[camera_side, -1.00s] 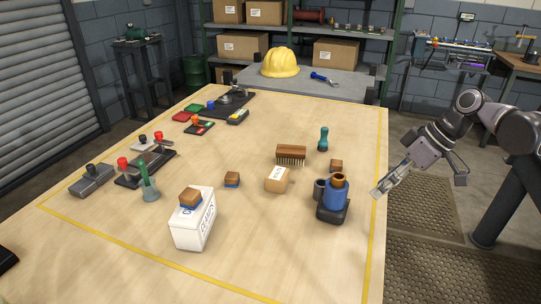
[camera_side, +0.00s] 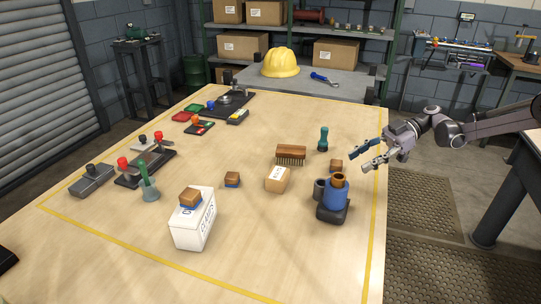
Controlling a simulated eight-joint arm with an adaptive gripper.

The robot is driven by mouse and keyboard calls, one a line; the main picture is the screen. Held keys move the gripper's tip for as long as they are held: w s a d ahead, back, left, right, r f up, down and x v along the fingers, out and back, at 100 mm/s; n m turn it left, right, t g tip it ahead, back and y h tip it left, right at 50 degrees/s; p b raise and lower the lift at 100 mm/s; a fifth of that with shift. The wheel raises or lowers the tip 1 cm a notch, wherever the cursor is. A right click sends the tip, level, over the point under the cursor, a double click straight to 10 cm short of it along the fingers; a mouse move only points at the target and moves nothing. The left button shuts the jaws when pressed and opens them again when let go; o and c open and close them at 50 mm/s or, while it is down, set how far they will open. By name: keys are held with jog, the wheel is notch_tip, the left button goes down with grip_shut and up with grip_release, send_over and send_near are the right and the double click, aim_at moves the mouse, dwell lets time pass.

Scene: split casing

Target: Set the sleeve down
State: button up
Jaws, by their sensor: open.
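A blue cylindrical casing (camera_side: 333,194) stands upright on a dark base (camera_side: 333,214) at the right of the table. A brown ring-shaped part (camera_side: 339,180), which looks like the sleeve, sits at its top; I cannot tell how deep it goes. A dark hollow cylinder (camera_side: 319,189) stands beside the casing on its left. My gripper (camera_side: 360,158) is open and empty, fingers pointing left, near the table's right edge. In the picture it is above and right of the casing, apart from it.
A small wooden block (camera_side: 336,165), a brush (camera_side: 291,153), a teal-handled tool (camera_side: 323,139) and a cardboard box (camera_side: 277,179) stand near the casing. A white box (camera_side: 193,226) with a block on top is at front left. The front right table is clear.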

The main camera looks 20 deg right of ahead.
aim_at(317, 187)
jog(key=x, duration=1)
jog(key=shift+a+f, duration=0.15)
jog(key=shift+a, duration=0.2)
jog(key=shift+c, duration=0.5)
grip_shut()
